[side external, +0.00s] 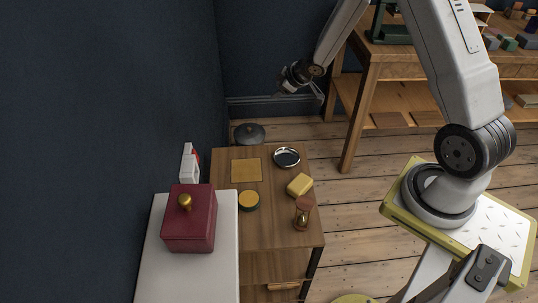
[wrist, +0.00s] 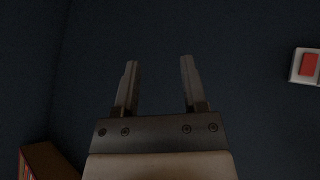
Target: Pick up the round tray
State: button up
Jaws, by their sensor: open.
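A round tray (side external: 286,157) with a shiny silver rim and a dark middle lies flat near the far right corner of the wooden cabinet top (side external: 270,232) in the side view. My gripper (side external: 303,91) is above and beyond the tray, in the air near the dark wall, well apart from it. In the wrist view my gripper (wrist: 160,63) has its two fingers spread with nothing between them. The tray does not show in the wrist view.
Near the tray are a yellow block (side external: 300,185), a yellow square (side external: 246,170), a yellow-topped round tin (side external: 249,201) and an hourglass (side external: 303,212). A red box (side external: 190,220) stands on the white surface at left. A wooden shelf table (side external: 362,85) stands at right.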

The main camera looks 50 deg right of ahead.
jog(key=w+d+f+n+t+y, duration=0.1)
jog(key=w+d+f+n+y, duration=0.1)
jog(key=d+f, duration=0.35)
jog(key=n+g+y, duration=0.2)
jog(key=n+y, duration=0.4)
jog(key=y, duration=0.3)
send_near(286, 167)
jog(key=shift+w+a+f+m, duration=0.3)
jog(key=shift+f, duration=0.3)
jog(key=shift+x, duration=2.65)
jog(key=shift+r, duration=0.1)
